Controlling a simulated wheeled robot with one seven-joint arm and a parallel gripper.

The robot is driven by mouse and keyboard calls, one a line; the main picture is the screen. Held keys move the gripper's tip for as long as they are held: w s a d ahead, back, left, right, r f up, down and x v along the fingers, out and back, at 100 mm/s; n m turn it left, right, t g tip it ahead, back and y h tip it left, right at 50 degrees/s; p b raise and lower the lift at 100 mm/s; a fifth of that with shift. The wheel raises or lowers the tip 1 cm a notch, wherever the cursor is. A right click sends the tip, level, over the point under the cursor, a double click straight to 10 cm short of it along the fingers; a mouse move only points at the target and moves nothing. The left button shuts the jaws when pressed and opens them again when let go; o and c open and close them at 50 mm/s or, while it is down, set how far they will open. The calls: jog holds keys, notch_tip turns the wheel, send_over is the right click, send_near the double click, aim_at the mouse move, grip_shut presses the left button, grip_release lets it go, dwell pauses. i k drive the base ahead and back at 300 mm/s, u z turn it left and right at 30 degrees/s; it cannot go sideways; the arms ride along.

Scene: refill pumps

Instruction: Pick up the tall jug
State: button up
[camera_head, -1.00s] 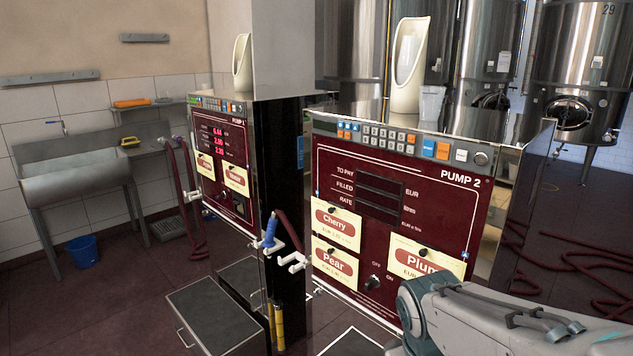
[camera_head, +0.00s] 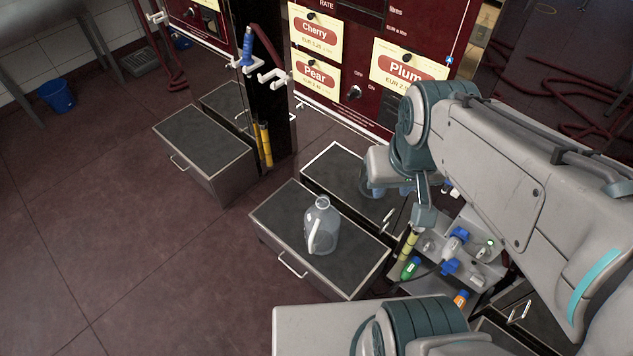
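A clear, see-through jug (camera_head: 322,228) with a narrow neck and a pale handle stands upright on a dark-topped drawer unit (camera_head: 268,214) in front of Pump 2. It is the only jug in view now. My arm reaches in from the right and bends down to the right of the jug. The end of my arm (camera_head: 424,208) hangs apart from the jug, and its fingers cannot be made out clearly. Nothing is seen to be held.
A similar drawer unit (camera_head: 203,145) stands to the left. Pump 2's red panel (camera_head: 345,85) rises behind the jug. A blue nozzle (camera_head: 247,48) hangs on the post. A shelf with coloured fittings (camera_head: 450,252) is at right.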

aim_at(322, 220)
jog(key=k, duration=0.5)
jog(key=u, duration=1.9)
jog(key=i, duration=2)
jog(key=z, duration=3.45)
jog(key=i, duration=0.4)
jog(key=u, duration=0.05)
